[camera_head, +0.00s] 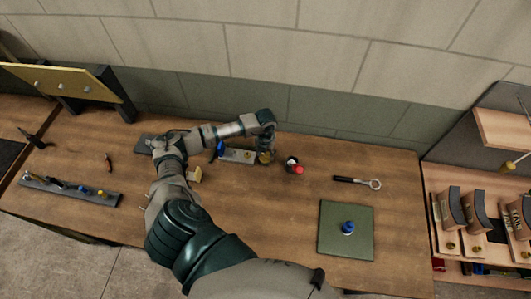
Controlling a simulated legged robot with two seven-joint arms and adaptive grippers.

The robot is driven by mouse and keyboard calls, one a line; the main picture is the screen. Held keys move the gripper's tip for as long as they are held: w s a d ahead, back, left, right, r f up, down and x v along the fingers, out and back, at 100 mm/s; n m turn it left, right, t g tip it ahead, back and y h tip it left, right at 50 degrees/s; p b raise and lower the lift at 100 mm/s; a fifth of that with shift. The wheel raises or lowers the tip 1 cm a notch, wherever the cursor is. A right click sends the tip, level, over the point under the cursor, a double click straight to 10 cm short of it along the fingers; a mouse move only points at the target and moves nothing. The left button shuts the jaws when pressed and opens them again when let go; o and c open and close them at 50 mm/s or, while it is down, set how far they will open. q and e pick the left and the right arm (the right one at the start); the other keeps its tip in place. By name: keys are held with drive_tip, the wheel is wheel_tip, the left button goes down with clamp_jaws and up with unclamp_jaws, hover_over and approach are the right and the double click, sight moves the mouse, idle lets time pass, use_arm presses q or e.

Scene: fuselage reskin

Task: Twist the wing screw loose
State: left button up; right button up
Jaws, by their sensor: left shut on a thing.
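My left arm reaches up from the bottom of the view and bends to the right. My left gripper (265,152) points down at the right end of a small grey metal plate (236,155) on the wooden workbench. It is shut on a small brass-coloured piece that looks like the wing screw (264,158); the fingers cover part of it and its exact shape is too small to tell. A blue piece (220,148) stands at the plate's left end, and a small brass spot shows on the plate. My right gripper is not in view.
A ring-ended tool (358,182) and a green mat (345,232) with a blue knob lie further right. A tool strip (70,190) lies at the left. A wall runs behind the bench.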

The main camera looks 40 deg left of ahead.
use_arm(q)
drive_tip(key=shift+w+a+r+n, duration=0.15)
drive_tip(key=shift+w+r+n, duration=0.1)
drive_tip(key=shift+n, duration=0.65)
drive_tip(key=o, duration=1.1)
drive_tip(key=shift+o, duration=0.2)
drive_tip(key=shift+s+f, duration=0.15)
wheel_tip(320, 180, up, 12)
drive_tip(key=shift+f, duration=0.1)
